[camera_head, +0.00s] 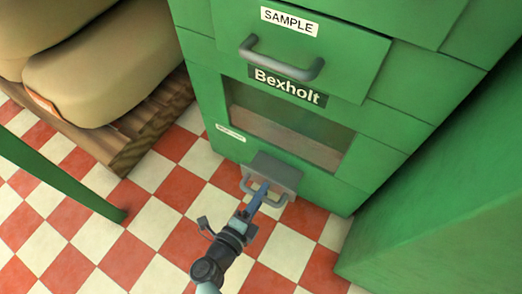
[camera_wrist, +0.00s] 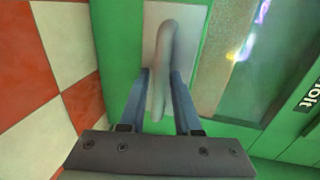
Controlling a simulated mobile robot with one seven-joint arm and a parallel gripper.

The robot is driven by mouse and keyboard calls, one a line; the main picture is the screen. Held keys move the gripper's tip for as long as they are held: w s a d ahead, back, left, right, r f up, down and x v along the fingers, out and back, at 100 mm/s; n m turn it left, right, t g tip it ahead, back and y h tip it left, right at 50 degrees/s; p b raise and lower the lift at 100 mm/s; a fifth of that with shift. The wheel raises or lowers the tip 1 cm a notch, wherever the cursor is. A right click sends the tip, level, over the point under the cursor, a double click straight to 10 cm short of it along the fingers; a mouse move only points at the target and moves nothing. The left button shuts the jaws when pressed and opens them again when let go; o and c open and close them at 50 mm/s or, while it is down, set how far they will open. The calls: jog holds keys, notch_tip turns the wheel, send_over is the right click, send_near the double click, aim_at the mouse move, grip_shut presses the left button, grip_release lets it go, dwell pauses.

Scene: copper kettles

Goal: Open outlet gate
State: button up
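The outlet gate is a grey plate (camera_head: 278,170) low on the front of the green cabinet, near the floor. It carries a grey bar handle (camera_head: 246,187). In the wrist view, the plate (camera_wrist: 153,22) lies flat on the green front and the handle (camera_wrist: 166,48) runs along it. My gripper (camera_head: 262,190) reaches down to the handle. In the wrist view, the two blue fingers of my gripper (camera_wrist: 161,76) are apart, one on each side of the handle's near part. Gaps show beside the bar, so the fingers do not look closed on it.
Above the gate are a window (camera_head: 285,130), a Bexholt label (camera_head: 287,86) and a SAMPLE drawer with a handle (camera_head: 280,62). Tan sacks (camera_head: 110,70) lie on a wooden pallet (camera_head: 150,125) at left. A green leg (camera_head: 60,180) crosses the checkered floor. A green panel stands right.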

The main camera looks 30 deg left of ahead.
jog(key=shift+s+r+p, duration=0.2)
jog(key=shift+s+p, duration=0.25)
jog(key=shift+s, duration=0.05)
jog(key=p+v, duration=0.5)
jog(key=v, duration=0.7)
jog(key=shift+f, duration=0.1)
